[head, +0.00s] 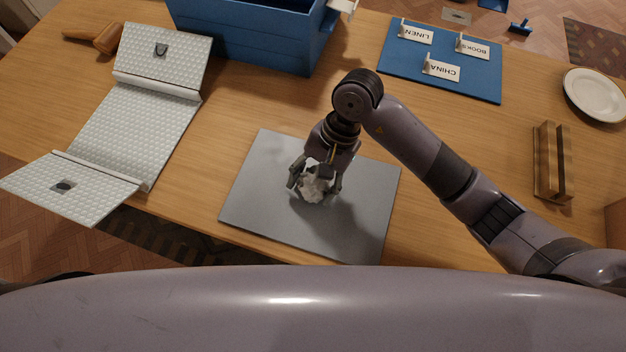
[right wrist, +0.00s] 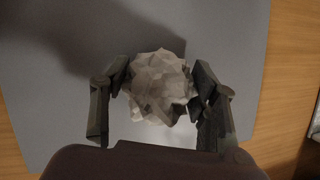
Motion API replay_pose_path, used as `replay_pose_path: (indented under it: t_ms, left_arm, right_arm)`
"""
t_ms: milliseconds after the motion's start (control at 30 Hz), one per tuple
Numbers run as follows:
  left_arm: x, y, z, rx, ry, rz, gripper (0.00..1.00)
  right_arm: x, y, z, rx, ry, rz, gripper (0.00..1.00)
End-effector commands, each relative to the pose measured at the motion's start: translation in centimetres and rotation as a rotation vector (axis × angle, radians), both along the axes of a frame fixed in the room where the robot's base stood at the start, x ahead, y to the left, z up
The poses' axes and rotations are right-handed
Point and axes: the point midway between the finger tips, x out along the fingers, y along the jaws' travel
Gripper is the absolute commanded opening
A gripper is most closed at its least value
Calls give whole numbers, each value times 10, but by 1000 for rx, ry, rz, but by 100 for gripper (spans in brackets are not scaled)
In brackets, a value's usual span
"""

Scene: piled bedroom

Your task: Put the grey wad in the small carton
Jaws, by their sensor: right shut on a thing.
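The grey wad (head: 312,187) is a crumpled, pale grey ball over the grey mat (head: 250,205) in the middle of the table. My right gripper (head: 315,188) is shut on it, with fingers on both sides. In the right wrist view the wad (right wrist: 158,85) sits between the two fingers of the gripper (right wrist: 160,92). I cannot tell whether the wad touches the mat or is just above it. My left gripper is not in view. No small carton can be made out for certain; a brown edge shows at the far right of the head view.
A blue bin (head: 245,40) stands at the back. A blue board (head: 480,83) holds cards reading LINEN, BOOKS and CHINA. A white quilted folding piece (head: 135,125) lies at left near a wooden-handled tool (head: 95,37). A wooden block (head: 553,165) and a plate (head: 598,95) are at right.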

Motion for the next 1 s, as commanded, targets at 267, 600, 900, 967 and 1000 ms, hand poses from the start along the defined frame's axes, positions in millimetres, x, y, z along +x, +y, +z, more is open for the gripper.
replay_pose_path:
  t_ms: [267,600,900,967,1000]
  left_arm:
    - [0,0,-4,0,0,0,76]
    - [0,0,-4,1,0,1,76]
    - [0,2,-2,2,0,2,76]
    - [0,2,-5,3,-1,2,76]
    - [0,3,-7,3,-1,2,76]
  right_arm:
    - [0,0,-2,0,0,1,62]
    - [0,0,-2,0,0,0,75]
    - [3,-2,5,0,-4,0,75]
    - [6,-4,13,2,-6,0,75]
    - [8,-7,20,1,-6,1,75]
